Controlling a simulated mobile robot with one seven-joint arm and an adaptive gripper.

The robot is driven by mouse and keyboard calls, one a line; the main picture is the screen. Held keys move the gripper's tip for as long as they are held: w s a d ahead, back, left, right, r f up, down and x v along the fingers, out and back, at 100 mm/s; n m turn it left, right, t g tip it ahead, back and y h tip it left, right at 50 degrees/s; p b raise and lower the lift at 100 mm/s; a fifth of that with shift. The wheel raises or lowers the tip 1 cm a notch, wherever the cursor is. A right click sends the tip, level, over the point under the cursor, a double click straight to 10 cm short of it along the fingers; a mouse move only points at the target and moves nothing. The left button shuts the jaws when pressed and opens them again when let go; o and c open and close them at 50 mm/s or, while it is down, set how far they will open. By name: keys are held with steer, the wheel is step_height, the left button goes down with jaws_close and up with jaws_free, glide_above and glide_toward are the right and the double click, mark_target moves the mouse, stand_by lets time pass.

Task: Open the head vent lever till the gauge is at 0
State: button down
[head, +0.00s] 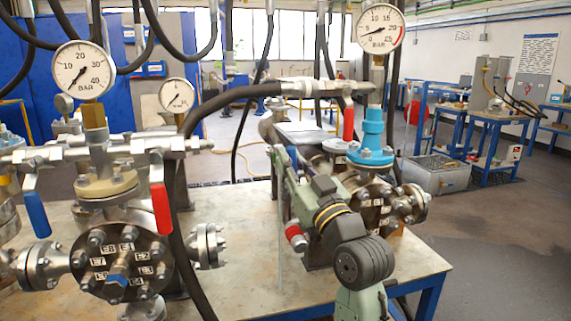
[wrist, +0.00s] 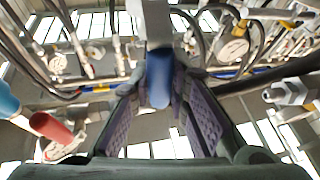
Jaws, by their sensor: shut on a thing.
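My gripper (head: 287,166) is at the left side of the right-hand flanged vessel (head: 375,207). In the wrist view its two purple-padded fingers (wrist: 162,95) are on either side of a blue lever (wrist: 159,78), and it is shut on it. In the head view only a bit of blue shows there; my arm hides the rest. A red lever (head: 348,122) stands upright nearby and also shows in the wrist view (wrist: 50,127). A round gauge (head: 380,29) tops the light-blue fitting of this vessel; its needle is too small to read exactly.
A left-hand vessel (head: 122,262) has a larger gauge (head: 83,70), a blue lever (head: 36,214) and a red lever (head: 161,209). A black hose (head: 225,97) runs between the vessels. The bench top (head: 240,240) is bare between them. Open floor lies to the right.

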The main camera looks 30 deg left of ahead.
steer(key=shift+w+d+m, duration=0.2)
steer(key=shift+m, duration=0.4)
steer(key=shift+t, duration=0.4)
steer(key=c, duration=1.5)
jaws_free()
steer(key=v, duration=1.2)
steer(key=shift+d+r, duration=0.1)
steer(key=shift+r, duration=0.05)
